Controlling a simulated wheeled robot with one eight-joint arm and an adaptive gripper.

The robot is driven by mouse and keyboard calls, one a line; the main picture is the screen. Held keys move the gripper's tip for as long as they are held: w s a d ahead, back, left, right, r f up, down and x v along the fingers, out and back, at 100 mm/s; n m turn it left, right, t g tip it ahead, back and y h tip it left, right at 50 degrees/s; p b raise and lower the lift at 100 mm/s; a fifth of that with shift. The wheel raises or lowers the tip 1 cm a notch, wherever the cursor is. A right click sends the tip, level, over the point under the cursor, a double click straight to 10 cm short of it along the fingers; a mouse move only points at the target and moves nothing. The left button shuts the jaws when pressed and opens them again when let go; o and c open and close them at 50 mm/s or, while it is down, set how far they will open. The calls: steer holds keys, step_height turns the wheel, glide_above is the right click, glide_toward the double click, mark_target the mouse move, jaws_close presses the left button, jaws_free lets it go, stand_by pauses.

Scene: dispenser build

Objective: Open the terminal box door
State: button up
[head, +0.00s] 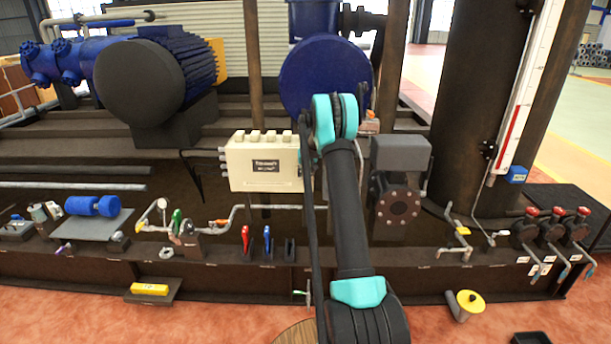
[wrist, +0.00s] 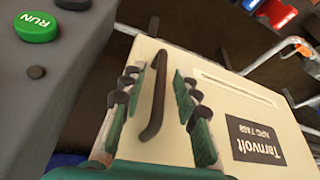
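The terminal box (head: 250,165) is a beige box with a dark label, mounted in the middle of the head view. My arm covers its right edge there. In the wrist view the beige box front (wrist: 225,105) fills the middle, with the dark "Tarnvolt" label (wrist: 258,150) at right. A dark bar handle (wrist: 156,95) stands on the door. My gripper (wrist: 157,76) is open, with one green-padded finger on each side of the handle. Gaps show between the fingers and the handle. The door looks shut. The gripper is mostly hidden behind my arm in the head view.
A grey housing with a green RUN button (wrist: 36,27) is close beside the fingers in the wrist view. A grey box (head: 400,153) stands right of the terminal box. A blue round machine (head: 325,75) is behind.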

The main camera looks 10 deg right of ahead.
jaws_close()
